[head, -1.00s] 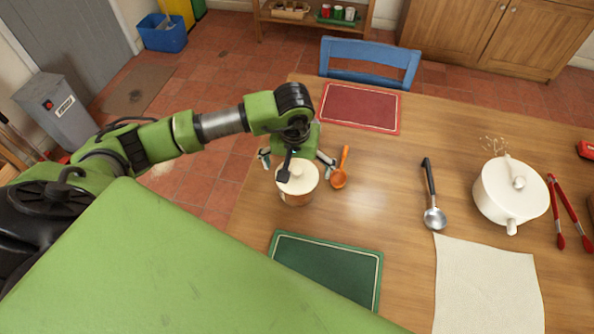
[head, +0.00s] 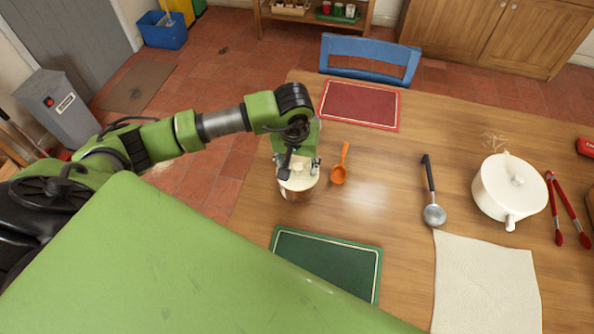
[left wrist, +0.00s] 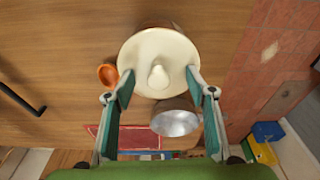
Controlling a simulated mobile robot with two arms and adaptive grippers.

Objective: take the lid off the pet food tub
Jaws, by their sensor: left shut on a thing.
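The pet food tub (head: 297,197) stands near the left edge of the wooden table, mostly hidden under its cream lid and my gripper. The lid (head: 308,184) is round with a central knob, which shows clearly in the left wrist view (left wrist: 158,75). My left gripper (head: 298,172) is above the tub, shut on the lid with one finger at each side of its rim. The lid sits level over the tub; I see no gap between them. My right gripper is not in view.
An orange spoon (head: 339,174) lies just right of the tub. A silvery round object (left wrist: 175,120) is close beside the lid. A green mat (head: 330,262) lies in front, a red mat (head: 360,105) behind. A ladle (head: 433,213) and white pot (head: 508,195) are further right.

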